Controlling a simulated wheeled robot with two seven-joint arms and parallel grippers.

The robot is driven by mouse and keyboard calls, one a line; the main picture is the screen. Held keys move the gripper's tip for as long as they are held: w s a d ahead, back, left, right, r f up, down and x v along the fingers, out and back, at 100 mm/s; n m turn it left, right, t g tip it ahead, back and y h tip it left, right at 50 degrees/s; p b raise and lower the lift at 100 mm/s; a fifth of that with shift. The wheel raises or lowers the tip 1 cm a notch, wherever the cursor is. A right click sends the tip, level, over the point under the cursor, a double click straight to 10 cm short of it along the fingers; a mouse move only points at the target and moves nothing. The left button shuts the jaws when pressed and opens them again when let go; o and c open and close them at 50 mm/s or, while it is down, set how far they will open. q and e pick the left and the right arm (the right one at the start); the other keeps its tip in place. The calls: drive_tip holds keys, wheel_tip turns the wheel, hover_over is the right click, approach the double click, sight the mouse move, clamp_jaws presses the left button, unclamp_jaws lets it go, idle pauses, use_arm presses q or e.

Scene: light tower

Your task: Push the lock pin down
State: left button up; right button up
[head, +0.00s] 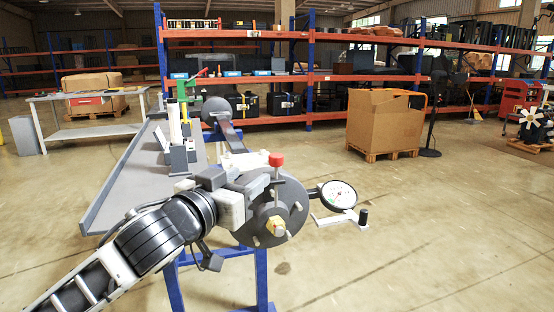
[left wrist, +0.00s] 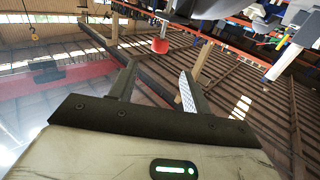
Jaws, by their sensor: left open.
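The lock pin is an upright thin rod with a red knob (head: 276,159) on top. It stands at the upper edge of a dark round flange (head: 292,207) with several light studs and a brass-coloured centre. My left gripper (head: 256,187) is just left of the pin, below the knob's height, and partly overlaps the flange in the head view. In the left wrist view my left gripper (left wrist: 158,68) has its two fingers apart with nothing between them. The red knob (left wrist: 160,46) shows beyond the fingertips there; the exact gap cannot be told. My right gripper is not in view.
A dial gauge (head: 339,195) on a small bracket stands right of the flange. Blue stand legs (head: 262,280) carry the fixture. A long grey bench (head: 130,185) lies behind my left arm. A cardboard box (head: 383,120) on a pallet is farther back. The right floor is clear.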

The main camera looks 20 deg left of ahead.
sight(276, 179)
use_arm(q)
drive_tip(key=w, duration=0.4)
drive_tip(key=w+d, duration=0.1)
drive_tip(key=w, duration=0.3)
drive_tip(key=w+d, duration=0.1)
drive_tip(key=w, duration=0.3)
drive_tip(key=shift+d+p, duration=0.2)
drive_tip(key=shift+p, duration=0.15)
drive_tip(key=shift+s, duration=0.1)
clamp_jaws()
wheel_tip(276, 179, down, 3)
drive_tip(key=shift+r+b, duration=0.1)
drive_tip(key=shift+b, duration=0.5)
unclamp_jaws()
